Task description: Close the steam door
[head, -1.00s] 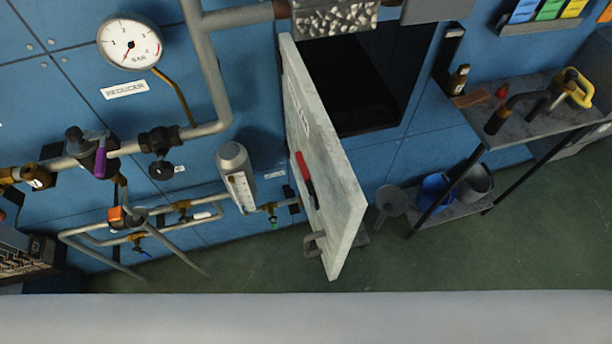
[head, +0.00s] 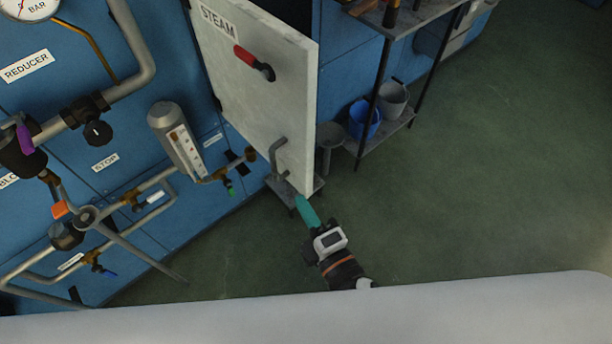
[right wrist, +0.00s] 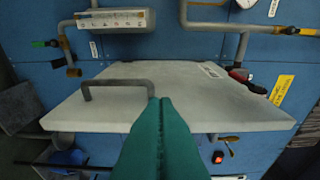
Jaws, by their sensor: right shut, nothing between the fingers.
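The steam door (head: 255,80) is a pale grey panel labelled STEAM, standing open and swung out from the blue wall. It has a red lever (head: 246,56) high on its face and a grey bar handle (head: 276,160) near its lower corner. My right gripper (head: 302,202) has teal fingers, shut and empty, by the door's bottom outer corner. In the right wrist view the door (right wrist: 190,100) fills the middle, and the fingertips (right wrist: 160,101) overlap its face just beside the handle (right wrist: 117,84). I cannot tell whether they touch. My left gripper is not in view.
Pipes, valves and a sight gauge (head: 178,140) line the blue wall left of the door. A shelf rack with a blue bucket (head: 364,120) and a grey bucket (head: 393,100) stands to the right. The green floor (head: 480,180) is open at right.

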